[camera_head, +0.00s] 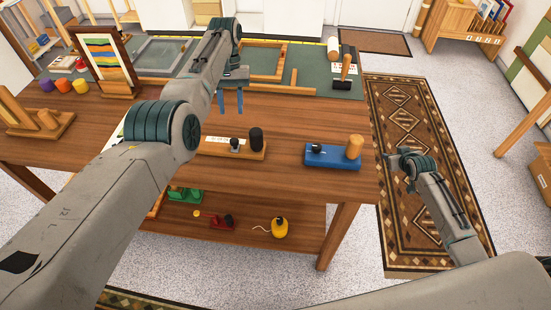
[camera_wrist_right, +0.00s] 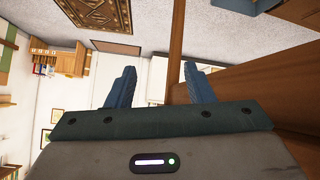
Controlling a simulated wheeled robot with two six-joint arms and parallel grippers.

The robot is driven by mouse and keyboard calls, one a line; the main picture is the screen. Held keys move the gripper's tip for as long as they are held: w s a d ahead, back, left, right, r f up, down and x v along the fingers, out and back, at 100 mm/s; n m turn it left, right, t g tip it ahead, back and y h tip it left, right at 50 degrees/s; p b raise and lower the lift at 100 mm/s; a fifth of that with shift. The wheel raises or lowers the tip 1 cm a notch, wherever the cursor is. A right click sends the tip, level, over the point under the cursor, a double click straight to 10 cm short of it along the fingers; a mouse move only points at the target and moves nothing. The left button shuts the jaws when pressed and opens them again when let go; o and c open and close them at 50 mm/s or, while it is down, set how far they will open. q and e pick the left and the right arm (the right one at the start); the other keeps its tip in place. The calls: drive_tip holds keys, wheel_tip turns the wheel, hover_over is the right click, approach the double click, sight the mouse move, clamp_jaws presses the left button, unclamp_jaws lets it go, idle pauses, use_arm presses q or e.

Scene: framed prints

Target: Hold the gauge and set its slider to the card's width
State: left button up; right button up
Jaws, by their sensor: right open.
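Two gauge-like blocks stand on the wooden table; I cannot tell which one is the task's gauge. One is a wooden block (camera_head: 222,151) with a pale scale strip, a small black knob and a dark upright cylinder. The other is a blue block (camera_head: 329,159) with a black knob and a wooden upright cylinder. A pale card-like piece (camera_head: 116,137) is mostly hidden behind my left arm; I cannot tell if it is the card. My left gripper (camera_head: 230,101) points down above the table behind the wooden block, fingers apart and empty. My right gripper (camera_wrist_right: 163,86) is open and empty, right of the table.
The table (camera_head: 290,195) has clear room at its front right. A green mat (camera_head: 300,81) with wooden frames and a black-headed tool (camera_head: 344,70) lies at the back. Paint pots (camera_head: 64,85) and a striped print (camera_head: 104,62) stand left. A lower shelf holds a yellow object (camera_head: 280,228).

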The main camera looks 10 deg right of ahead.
drive_tip(key=w+r+t, duration=0.1)
drive_tip(key=w+r, duration=0.2)
drive_tip(key=r, duration=0.5)
drive_tip(key=w+r+t, duration=0.1)
drive_tip(key=w+r, duration=0.2)
drive_tip(key=r, duration=0.5)
drive_tip(key=a+r+n+t+y, duration=0.2)
drive_tip(key=a+r, duration=0.2)
drive_tip(key=r, duration=1.1)
drive_tip(key=a+r+n+t+y, duration=0.15)
drive_tip(key=a+r, duration=0.25)
drive_tip(key=r, duration=1.1)
drive_tip(key=m+y, duration=0.7)
drive_tip(key=m, duration=2.7)
approach(254, 137)
drive_tip(key=shift+t, duration=0.35)
drive_tip(key=w+f, duration=0.1)
drive_tip(key=f, duration=0.1)
drive_tip(key=w+f, duration=0.1)
drive_tip(key=f, duration=0.1)
drive_tip(key=shift+w+d, duration=0.2)
drive_tip(key=shift+w, duration=0.05)
drive_tip(key=shift+a, duration=0.2)
drive_tip(key=x, duration=1)
drive_tip(key=shift+w, duration=0.35)
